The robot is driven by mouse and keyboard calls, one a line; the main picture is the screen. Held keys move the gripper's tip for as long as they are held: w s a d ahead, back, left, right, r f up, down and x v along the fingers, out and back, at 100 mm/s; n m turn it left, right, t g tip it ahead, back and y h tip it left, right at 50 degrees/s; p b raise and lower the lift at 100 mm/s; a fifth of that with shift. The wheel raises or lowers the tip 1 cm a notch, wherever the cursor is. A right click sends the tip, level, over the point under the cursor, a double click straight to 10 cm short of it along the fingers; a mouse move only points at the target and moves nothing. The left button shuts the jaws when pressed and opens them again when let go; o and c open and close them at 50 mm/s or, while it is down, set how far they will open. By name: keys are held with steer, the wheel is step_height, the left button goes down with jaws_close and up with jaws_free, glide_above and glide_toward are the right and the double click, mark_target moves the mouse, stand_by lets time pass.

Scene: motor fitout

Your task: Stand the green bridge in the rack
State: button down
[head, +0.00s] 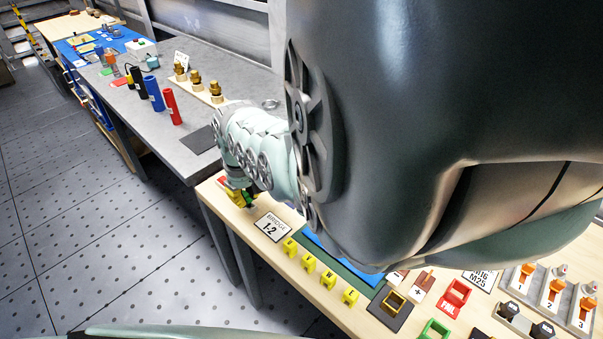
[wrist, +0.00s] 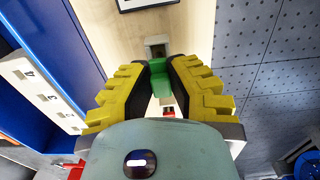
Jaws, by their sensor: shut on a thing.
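My gripper (wrist: 157,82) has yellow stepped fingers with dark pads, and it is shut on the green bridge (wrist: 157,85), a small green block. In the head view my gripper (head: 243,200) is low over the near left corner of the wooden bench, and a bit of the green bridge (head: 249,199) shows beside it. My arm hides much of the bench. A small grey block with a dark opening (wrist: 155,47) lies just beyond the fingertips in the wrist view. I cannot tell for sure which thing is the rack.
A "BRIDGE 1-2" card (head: 271,227) and several yellow pieces (head: 308,262) line the bench's front edge. A grey table (head: 205,80) with coloured cylinders is behind left. A white numbered strip (wrist: 40,93) is left in the wrist view.

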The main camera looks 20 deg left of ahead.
mark_target(247, 194)
steer(key=shift+w+d+f, duration=0.1)
steer(key=shift+w+f, duration=0.05)
steer(key=shift+f, duration=0.2)
steer(key=c, duration=0.9)
jaws_free()
steer(key=shift+c, duration=0.2)
steer(key=shift+r, duration=0.15)
steer(key=shift+r, duration=0.4)
step_height(247, 194, up, 11)
steer(key=shift+w, duration=0.1)
